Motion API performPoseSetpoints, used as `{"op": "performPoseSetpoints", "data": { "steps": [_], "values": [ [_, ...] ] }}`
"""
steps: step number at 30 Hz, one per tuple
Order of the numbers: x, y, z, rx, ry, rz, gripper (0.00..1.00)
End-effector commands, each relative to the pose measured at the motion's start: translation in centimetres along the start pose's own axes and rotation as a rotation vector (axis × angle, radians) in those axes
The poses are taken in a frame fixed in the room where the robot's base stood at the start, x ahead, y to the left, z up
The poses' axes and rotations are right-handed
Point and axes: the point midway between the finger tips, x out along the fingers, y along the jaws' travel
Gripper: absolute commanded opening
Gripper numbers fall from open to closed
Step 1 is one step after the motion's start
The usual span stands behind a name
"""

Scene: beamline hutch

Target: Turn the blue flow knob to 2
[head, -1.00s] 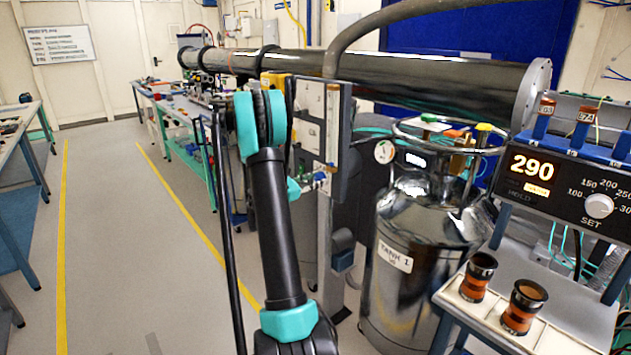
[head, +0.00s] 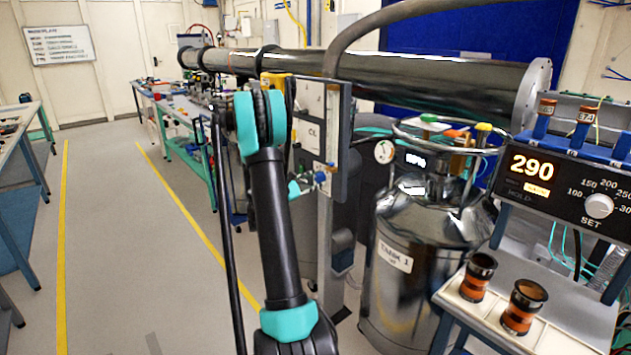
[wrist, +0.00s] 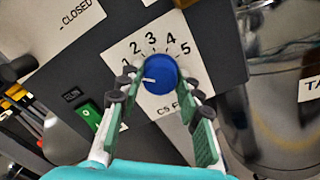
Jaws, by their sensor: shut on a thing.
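The blue flow knob (wrist: 160,75) sits on a white dial plate in the wrist view, with numbers 1 to 5 around its upper side. Its white pointer line points left, a little below the 1 side of the scale. My gripper (wrist: 157,76) has its two green-padded fingers on either side of the knob and is shut on it. The left finger partly covers the lower left of the dial. In the head view my gripper (head: 308,185) is small beside the grey upright panel (head: 344,130), and the dial cannot be read there.
A green switch (wrist: 88,115) lies left of the dial in the wrist view, below a "CLOSED" label (wrist: 75,15). In the head view a steel tank (head: 415,270) stands right of the panel, under a long dark pipe (head: 430,80). Free floor lies to the left.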

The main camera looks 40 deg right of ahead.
Motion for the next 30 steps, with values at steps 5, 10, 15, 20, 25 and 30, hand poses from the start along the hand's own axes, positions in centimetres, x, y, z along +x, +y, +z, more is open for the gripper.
{"op": "performPoseSetpoints", "data": {
  "steps": [5, 10, 15, 20, 25, 30],
  "values": [
    [-0.04, -0.05, -0.01, 0.164, 0.000, -0.001, 0.06],
    [-0.04, -0.06, -0.01, 0.311, 0.000, -0.001, 0.06],
    [-0.05, -0.08, -0.02, 0.431, 0.000, -0.001, 0.06],
    [-0.05, -0.09, -0.02, 0.512, 0.000, -0.001, 0.06],
    [-0.05, -0.10, -0.02, 0.565, 0.000, -0.001, 0.06],
    [-0.06, -0.11, -0.02, 0.589, 0.000, -0.002, 0.06]
  ]
}}
